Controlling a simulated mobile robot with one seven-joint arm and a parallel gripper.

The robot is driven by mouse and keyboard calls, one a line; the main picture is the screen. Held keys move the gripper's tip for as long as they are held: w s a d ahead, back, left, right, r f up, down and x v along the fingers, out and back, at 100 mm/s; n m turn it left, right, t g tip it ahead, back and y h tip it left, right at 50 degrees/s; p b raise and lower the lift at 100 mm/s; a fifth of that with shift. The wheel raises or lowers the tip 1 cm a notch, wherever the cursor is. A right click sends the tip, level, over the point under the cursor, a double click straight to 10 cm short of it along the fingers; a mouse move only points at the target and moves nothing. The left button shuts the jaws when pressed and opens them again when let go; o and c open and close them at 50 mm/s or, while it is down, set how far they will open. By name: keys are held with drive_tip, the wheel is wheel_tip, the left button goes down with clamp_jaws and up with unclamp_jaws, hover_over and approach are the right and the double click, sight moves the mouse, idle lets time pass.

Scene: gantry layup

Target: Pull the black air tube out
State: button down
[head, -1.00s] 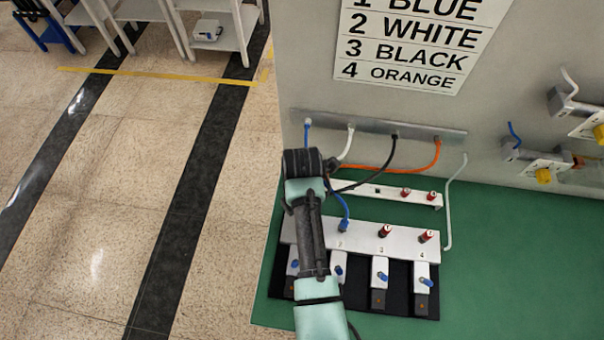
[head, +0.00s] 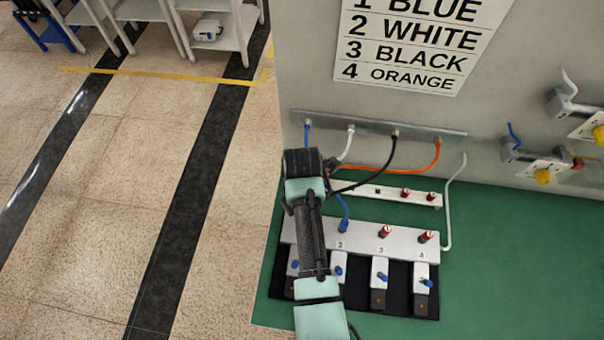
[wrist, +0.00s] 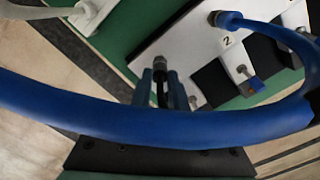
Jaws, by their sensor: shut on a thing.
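The black air tube (head: 386,163) hangs from the third wall fitting and curves down left, passing out of sight behind my arm. In the wrist view, my gripper (wrist: 161,86) is shut on a dark tube end, right at a metal fitting (wrist: 160,64) on the white manifold, left of the port marked 2. It looks seated there, but the joint is partly hidden. The blue tube (head: 343,207) goes into port 2 of the front manifold (head: 362,236); it also crosses the wrist view (wrist: 200,128) in front of my fingers. In the head view my arm hides the gripper.
Ports 3 and 4 carry red-topped fittings (head: 386,231). Blue-handled valves (head: 380,268) stand in front. The white tube (head: 347,145) and orange tube (head: 437,155) run close to my arm near the rear manifold (head: 380,194). The green bench (head: 500,270) is clear at right.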

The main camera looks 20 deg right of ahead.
drive_tip(key=shift+r+p, duration=1.35)
drive_tip(key=shift+r, duration=0.15)
drive_tip(key=shift+r+p, duration=1.7)
drive_tip(key=shift+p, duration=0.15)
drive_tip(key=shift+f, duration=0.1)
